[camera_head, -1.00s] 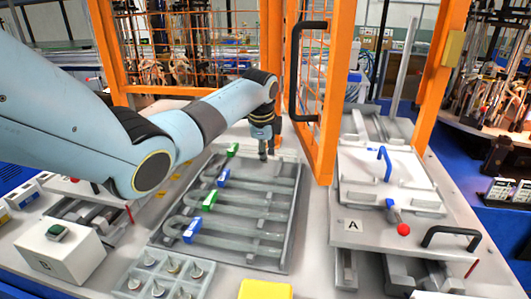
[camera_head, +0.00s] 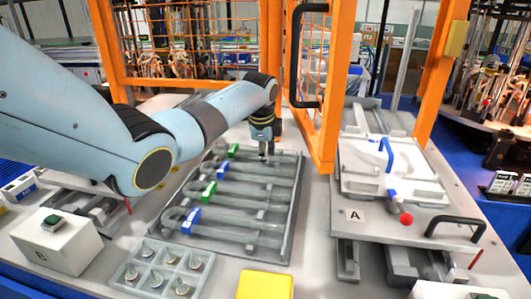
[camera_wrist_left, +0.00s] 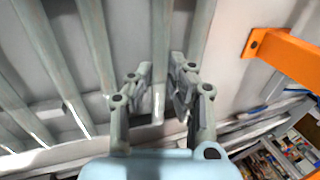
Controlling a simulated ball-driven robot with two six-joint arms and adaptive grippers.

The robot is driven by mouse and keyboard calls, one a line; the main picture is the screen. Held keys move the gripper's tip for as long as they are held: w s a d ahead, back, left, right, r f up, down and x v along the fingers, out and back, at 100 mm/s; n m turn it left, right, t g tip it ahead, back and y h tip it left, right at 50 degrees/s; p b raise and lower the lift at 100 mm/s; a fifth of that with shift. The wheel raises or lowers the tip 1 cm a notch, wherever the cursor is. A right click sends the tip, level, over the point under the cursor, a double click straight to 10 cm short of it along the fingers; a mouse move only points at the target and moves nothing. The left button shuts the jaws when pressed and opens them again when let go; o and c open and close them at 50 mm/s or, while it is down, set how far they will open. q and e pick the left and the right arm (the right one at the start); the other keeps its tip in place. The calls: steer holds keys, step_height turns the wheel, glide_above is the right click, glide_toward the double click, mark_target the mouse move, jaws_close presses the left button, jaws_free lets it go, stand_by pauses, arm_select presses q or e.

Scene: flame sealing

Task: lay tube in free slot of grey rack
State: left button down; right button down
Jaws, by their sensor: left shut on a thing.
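The grey rack (camera_head: 294,205) lies on the bench in the head view. Several clear tubes lie across it, their left ends carrying blue and green clips, such as the near blue clip (camera_head: 192,220). My left gripper (camera_head: 264,154) is over the far part of the rack, pointing down. It is shut on a tube whose green clip (camera_head: 234,151) shows to its left. In the left wrist view the held tube (camera_wrist_left: 160,50) runs between the fingers (camera_wrist_left: 160,92), roughly parallel to its neighbours. I cannot tell whether it touches the rack. My right gripper is not in view.
An orange guard frame (camera_head: 324,140) with a black handle stands just right of the rack. A station marked A (camera_head: 355,215) lies beyond it. A grey tray of pegs (camera_head: 162,268) and a yellow block (camera_head: 265,285) are in front. A white button box (camera_head: 55,245) is left.

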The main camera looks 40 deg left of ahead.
arm_select(q)
steer(key=shift+f, duration=0.1)
stand_by(0.3)
steer(key=c, duration=1.2)
jaws_free()
steer(key=shift+o, duration=0.2)
steer(key=v, duration=1.2)
